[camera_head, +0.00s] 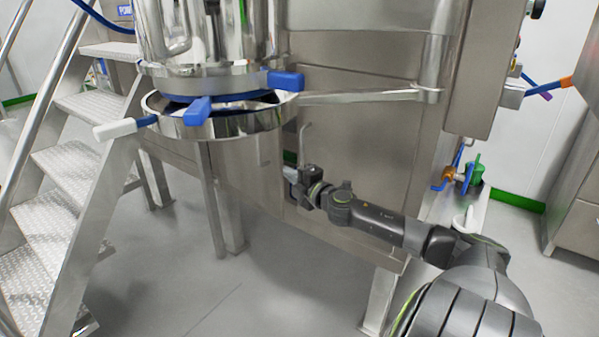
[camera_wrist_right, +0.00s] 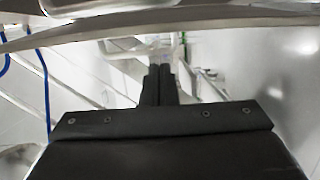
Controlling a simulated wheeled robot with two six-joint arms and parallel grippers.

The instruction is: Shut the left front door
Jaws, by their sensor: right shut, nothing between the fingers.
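A stainless-steel cabinet front stands under the round vessel. Its left panel (camera_head: 236,172), which looks like the left front door, has a small handle near its right edge. I cannot tell how far it stands open. My right gripper (camera_head: 290,174) is by this panel's right edge, below the vessel ring; contact cannot be made out. In the right wrist view its two dark fingers (camera_wrist_right: 160,72) are together with nothing between them. My left gripper is not in view.
A metal step ladder (camera_head: 75,165) stands at the left. The vessel ring (camera_head: 230,124) with blue clamps and a white-tipped handle (camera_head: 115,129) juts out above. A bracket arm (camera_head: 360,97) runs right from it. The grey floor in front is clear.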

